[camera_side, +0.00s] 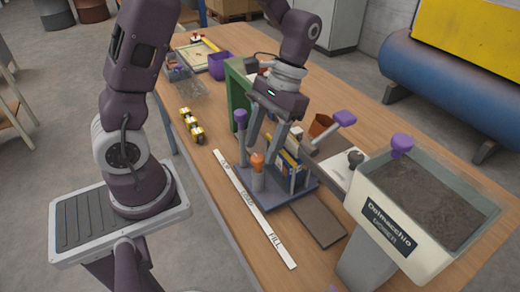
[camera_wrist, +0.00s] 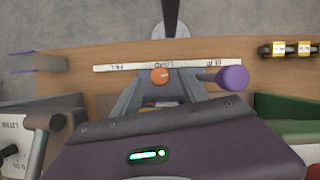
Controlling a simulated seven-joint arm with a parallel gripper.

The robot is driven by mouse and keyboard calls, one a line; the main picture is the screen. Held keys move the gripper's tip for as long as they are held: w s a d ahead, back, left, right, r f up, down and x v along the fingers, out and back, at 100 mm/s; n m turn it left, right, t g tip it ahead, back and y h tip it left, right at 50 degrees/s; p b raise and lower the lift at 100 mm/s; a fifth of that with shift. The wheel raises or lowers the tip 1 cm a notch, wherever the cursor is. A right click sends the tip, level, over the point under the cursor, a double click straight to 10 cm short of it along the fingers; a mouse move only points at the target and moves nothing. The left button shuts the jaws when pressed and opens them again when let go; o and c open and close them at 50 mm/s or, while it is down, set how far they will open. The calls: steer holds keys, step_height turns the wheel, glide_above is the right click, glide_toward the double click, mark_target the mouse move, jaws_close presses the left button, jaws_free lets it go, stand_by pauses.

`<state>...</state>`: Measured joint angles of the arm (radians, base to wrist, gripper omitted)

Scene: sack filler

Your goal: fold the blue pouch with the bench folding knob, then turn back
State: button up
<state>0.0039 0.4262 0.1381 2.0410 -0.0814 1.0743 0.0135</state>
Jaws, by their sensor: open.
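My gripper (camera_side: 261,151) points down over the grey bench fixture (camera_side: 284,198), with its fingers apart. An orange knob (camera_side: 257,160) on a short grey post stands at the fingertips; contact cannot be told. In the wrist view the orange knob (camera_wrist: 160,76) shows between the two fingers (camera_wrist: 160,92). A purple knob (camera_side: 240,116) on a grey lever stands just left of the gripper, and at right in the wrist view (camera_wrist: 232,79). A blue and yellow item (camera_side: 290,165), perhaps the blue pouch, is upright in the fixture, partly hidden by the gripper and posts.
A white labelled strip (camera_side: 253,208) lies in front of the fixture. A soil-filled hopper (camera_side: 408,235) stands at right. Another purple-ended lever (camera_side: 344,118) juts up behind. Yellow and black pieces (camera_side: 191,125) and a purple bin (camera_side: 219,65) lie left and behind.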

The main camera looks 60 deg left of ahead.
steer(key=shift+x, duration=1)
steer(key=shift+c, duration=0.2)
jaws_close()
